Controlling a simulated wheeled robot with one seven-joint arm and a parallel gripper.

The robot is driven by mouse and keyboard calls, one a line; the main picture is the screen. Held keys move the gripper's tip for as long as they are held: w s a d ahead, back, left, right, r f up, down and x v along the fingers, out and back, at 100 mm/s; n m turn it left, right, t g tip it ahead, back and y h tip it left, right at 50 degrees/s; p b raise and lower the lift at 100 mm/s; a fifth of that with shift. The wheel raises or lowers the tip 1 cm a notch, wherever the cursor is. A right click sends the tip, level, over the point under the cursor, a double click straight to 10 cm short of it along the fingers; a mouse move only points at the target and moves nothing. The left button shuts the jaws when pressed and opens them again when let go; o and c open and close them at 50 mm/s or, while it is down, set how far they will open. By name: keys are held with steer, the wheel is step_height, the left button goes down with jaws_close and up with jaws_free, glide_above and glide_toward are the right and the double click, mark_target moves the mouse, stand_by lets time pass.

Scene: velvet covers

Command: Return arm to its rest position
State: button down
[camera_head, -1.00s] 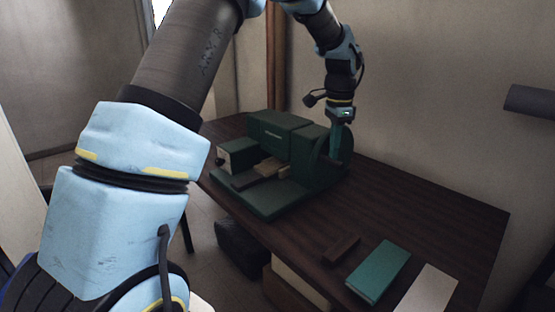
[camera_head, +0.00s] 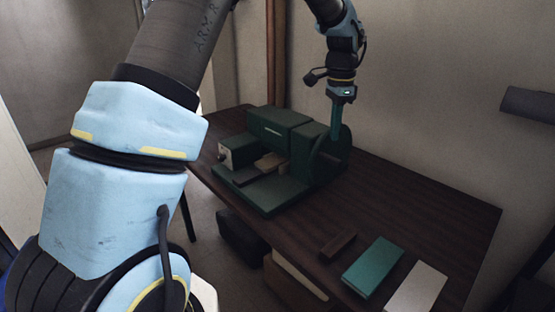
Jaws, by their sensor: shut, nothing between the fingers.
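My arm rises from the lower left, arches over the top edge of the view and comes down to my gripper (camera_head: 336,132). My gripper points down, shut and empty. In the picture it overlaps the round right part of a dark green machine (camera_head: 280,198) on the table. I cannot tell whether the fingertips touch the machine.
The dark wooden table (camera_head: 420,210) holds a small dark brown block (camera_head: 338,245), a teal box (camera_head: 373,265) and a pale flat piece (camera_head: 417,288) at its front right. The table between the machine and the right edge is clear. A wall stands behind.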

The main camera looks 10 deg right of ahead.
steer(key=a+f+n+b, duration=0.25)
steer(key=a+n, duration=0.45)
steer(key=a, duration=1.1)
steer(key=s+a+f+n, duration=0.2)
steer(key=s+a+n, duration=0.1)
steer(key=a, duration=0.3)
steer(key=s+a+f+n+t+b, duration=0.1)
steer(key=s+a+n, duration=0.2)
steer(key=a, duration=0.3)
steer(key=s+a+f+n, duration=0.2)
steer(key=s+a+n, duration=0.2)
steer(key=s+a, duration=0.1)
steer(key=shift+a+f+t+b, duration=0.3)
steer(key=shift+a+f+b, duration=0.1)
steer(key=shift+a, duration=0.5)
steer(key=shift+w, duration=0.1)
